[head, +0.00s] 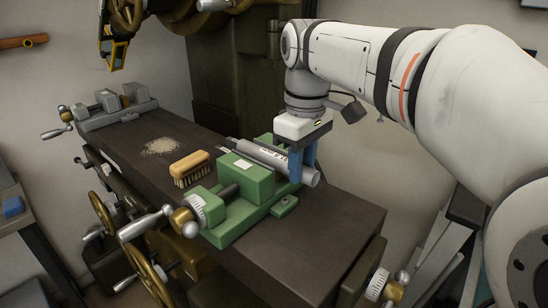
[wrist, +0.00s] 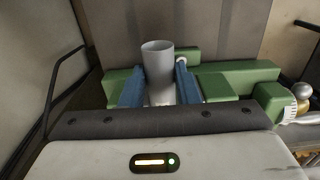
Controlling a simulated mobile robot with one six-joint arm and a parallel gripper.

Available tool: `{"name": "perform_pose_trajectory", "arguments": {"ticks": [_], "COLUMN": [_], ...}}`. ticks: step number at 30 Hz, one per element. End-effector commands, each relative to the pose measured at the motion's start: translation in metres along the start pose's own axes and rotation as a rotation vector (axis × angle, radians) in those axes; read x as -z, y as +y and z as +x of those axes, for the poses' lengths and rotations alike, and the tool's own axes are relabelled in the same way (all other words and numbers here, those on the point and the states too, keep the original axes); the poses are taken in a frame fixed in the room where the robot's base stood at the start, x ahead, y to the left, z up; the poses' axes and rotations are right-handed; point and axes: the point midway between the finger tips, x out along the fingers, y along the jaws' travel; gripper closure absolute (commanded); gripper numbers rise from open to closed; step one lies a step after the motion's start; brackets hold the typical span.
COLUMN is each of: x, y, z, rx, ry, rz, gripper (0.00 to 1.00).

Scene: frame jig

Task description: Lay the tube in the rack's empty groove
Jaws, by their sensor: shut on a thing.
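My gripper is shut on the tube. Whether the vise jaws press on the tube I cannot tell. No grooved rack is recognisable in either view.
A wooden brush (head: 190,168) and a patch of pale shavings (head: 160,146) lie left of the vise. A grey vise (head: 112,106) sits at the bench's far left end. The dark bench top (head: 330,222) is clear at the right. Cranks and handwheels stick out at the front.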

Motion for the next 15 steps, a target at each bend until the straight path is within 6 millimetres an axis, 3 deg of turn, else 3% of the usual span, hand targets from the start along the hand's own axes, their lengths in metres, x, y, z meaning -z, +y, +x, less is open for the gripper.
{"name": "perform_pose_trajectory", "arguments": {"ticks": [3,15], "x": [0.0000,-0.0001], "y": [0.0002,0.0004], "z": [-0.0001,-0.0041], "rx": [0.000,-0.001], "ry": [0.000,0.001], "rz": [0.000,0.001], "gripper": [0.94,0.94]}}
